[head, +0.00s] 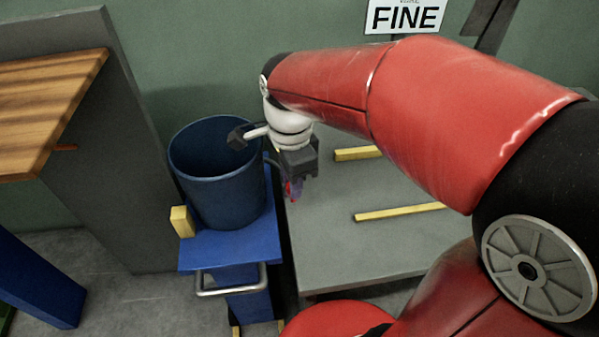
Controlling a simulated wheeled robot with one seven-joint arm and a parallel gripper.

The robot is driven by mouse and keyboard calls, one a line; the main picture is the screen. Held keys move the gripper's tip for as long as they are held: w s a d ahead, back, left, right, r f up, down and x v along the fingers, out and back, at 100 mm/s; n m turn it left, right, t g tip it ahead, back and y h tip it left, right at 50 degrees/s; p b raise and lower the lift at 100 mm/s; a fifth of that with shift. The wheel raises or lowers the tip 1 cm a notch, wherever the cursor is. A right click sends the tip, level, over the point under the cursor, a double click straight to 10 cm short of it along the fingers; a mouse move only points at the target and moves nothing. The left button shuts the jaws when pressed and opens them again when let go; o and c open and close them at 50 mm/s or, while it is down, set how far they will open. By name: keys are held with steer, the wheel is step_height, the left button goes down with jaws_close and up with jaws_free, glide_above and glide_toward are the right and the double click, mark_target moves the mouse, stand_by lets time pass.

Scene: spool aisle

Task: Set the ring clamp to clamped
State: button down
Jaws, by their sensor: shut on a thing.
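My gripper (297,172) points down beside the right side of a dark blue open drum (222,200). It is shut on a small red and purple part (292,189), which shows just below the fingers at the left edge of the grey table. Most of this part is hidden by the gripper, so I cannot tell its full shape or whether it belongs to the ring clamp. I cannot make out the ring clamp or its setting. The drum stands upright on a blue stand (232,248).
A yellow block (182,221) sits at the stand's left edge, and a metal handle (231,292) juts from its front. The grey table (330,240) carries two yellow bars (398,212). A wooden top (45,100) and grey panel (110,190) stand at left. A "FINE" sign (405,17) hangs behind.

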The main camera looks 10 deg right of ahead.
steer(key=shift+s+a, duration=0.1)
steer(key=shift+a, duration=0.05)
steer(key=c, duration=1.2)
jaws_free()
steer(key=shift+o, duration=0.2)
step_height(320, 180, up, 8)
steer(key=shift+f+p, duration=0.1)
steer(key=shift+p, duration=0.45)
